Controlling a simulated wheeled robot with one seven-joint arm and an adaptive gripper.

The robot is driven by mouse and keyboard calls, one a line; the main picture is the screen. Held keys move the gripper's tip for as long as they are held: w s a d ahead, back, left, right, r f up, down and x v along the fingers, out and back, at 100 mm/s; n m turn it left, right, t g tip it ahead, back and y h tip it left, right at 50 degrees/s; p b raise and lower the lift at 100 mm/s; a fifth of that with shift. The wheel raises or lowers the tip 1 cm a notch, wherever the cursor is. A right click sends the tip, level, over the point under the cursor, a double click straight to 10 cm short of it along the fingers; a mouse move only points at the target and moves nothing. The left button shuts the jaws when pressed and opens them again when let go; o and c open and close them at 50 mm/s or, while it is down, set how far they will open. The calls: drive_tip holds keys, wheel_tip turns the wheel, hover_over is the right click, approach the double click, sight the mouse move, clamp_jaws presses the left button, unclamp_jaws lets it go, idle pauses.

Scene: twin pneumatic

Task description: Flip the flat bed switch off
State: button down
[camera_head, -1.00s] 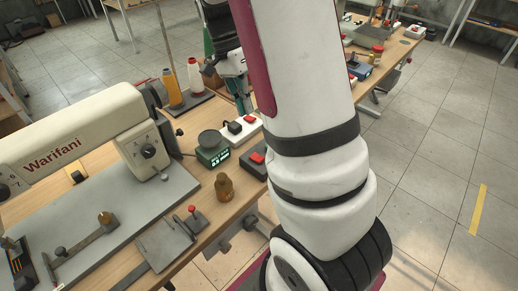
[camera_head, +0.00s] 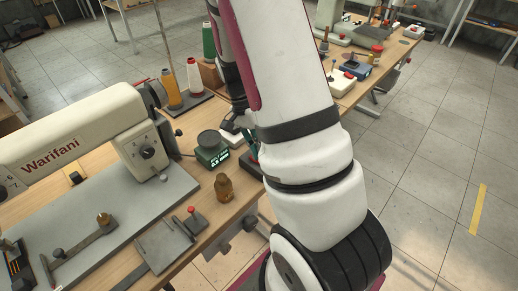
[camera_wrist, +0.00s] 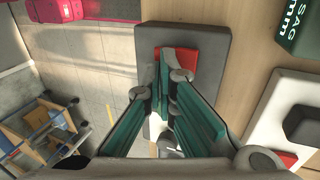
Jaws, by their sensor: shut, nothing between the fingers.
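A dark grey switch box (camera_wrist: 212,38) with a red rocker (camera_wrist: 205,64) lies on the wooden table in the wrist view. My gripper (camera_wrist: 171,62) has teal fingers that are together and empty. Its fingertips overlap the red rocker in that view; I cannot tell whether they touch it. The fingers hide part of the rocker and the box. In the head view my arm hides most of the box. The cream Warifani sewing machine (camera_head: 70,142) stands on its grey flat bed (camera_head: 85,225) at the left.
A green display unit (camera_head: 211,155) with a round grey top stands beside the switch box. A white block (camera_wrist: 275,115) with a red part is close to it. A small brown bottle (camera_head: 224,187) stands near the table's front edge. Thread spools (camera_head: 195,77) stand farther back.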

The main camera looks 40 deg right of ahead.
drive_tip(key=shift+f, duration=0.1)
drive_tip(key=shift+s+f, duration=0.3)
drive_tip(key=shift+w, duration=0.15)
drive_tip(key=shift+w, duration=0.7)
drive_tip(key=shift+r, duration=0.1)
